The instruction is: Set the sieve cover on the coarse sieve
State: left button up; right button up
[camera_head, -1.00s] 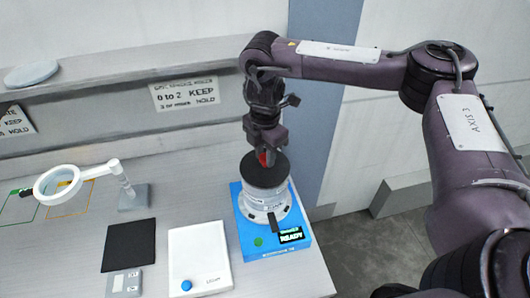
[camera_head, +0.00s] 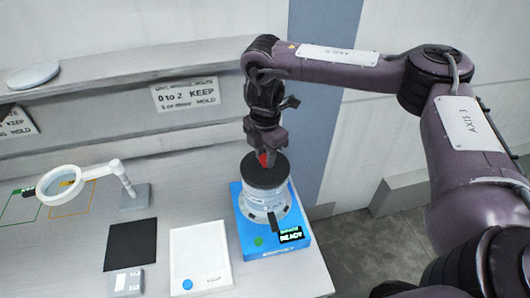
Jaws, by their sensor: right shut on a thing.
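The sieve stack (camera_head: 266,206) stands upright on a blue shaker base (camera_head: 247,240) whose small screen reads "READY". The dark round sieve cover (camera_head: 264,173) is at the top of the stack, with a red part on it. My right gripper (camera_head: 264,155) points straight down over the cover and is shut on its red part. Whether the cover rests fully on the coarse sieve cannot be told from this view. My left gripper is not in view.
A magnifier lamp (camera_head: 124,177) stands on the bench at left. A black mat (camera_head: 131,245), a white scale (camera_head: 200,255) and a small grey box (camera_head: 125,283) lie left of the shaker. A white dish (camera_head: 33,76) sits on the shelf (camera_head: 120,87) behind.

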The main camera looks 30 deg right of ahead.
jog(key=shift+f, duration=0.6)
dwell(0.5)
dwell(0.3)
jog(key=o, duration=1.1)
jog(key=shift+r, duration=0.1)
notch_tip(320, 180, up, 8)
jog(key=shift+f, duration=0.2)
